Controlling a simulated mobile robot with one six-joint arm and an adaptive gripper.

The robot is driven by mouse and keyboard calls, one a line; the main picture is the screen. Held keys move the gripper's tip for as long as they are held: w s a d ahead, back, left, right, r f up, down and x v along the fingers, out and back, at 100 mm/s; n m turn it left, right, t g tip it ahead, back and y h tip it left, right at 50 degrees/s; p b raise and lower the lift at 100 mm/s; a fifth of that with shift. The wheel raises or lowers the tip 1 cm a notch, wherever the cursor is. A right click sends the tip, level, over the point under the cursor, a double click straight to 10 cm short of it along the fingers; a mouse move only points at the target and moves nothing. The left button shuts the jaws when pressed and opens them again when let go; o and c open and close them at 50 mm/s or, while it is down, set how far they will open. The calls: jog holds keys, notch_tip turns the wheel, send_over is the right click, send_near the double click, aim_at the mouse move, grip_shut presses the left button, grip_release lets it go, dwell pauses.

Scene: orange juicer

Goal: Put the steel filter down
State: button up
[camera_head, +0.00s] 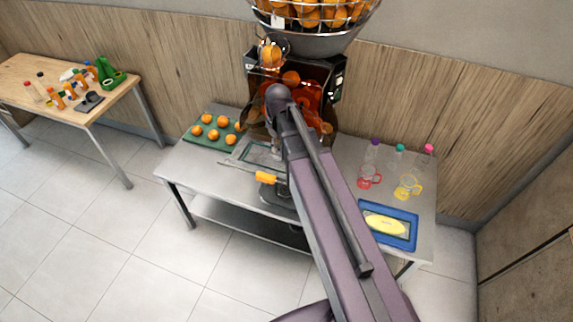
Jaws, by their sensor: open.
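My arm crosses the view from the bottom right up to a joint in front of the juicer (333,75). Dark parts of what looks like my gripper (272,190) show just left of the arm, over the front of the steel table (205,172). It is open, but its fingers are mostly hidden. A flat grey piece with an orange handle (265,178) lies or hangs beside it; I cannot tell whether they touch. I cannot clearly make out the steel filter; it may be behind my arm. A greenish framed tray (262,153) lies on the table behind.
Oranges lie on a green tray (203,142) at the left. At the right stand several bottles (398,155), a red cup (368,178), a yellow cup (407,187) and a blue tray (408,240) with a yellow item (384,225). A wooden table (30,75) stands far left.

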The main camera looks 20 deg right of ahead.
jog(key=s+m, duration=0.6)
jog(key=s, duration=0.4)
jog(key=shift+m, duration=0.4)
dwell(0.4)
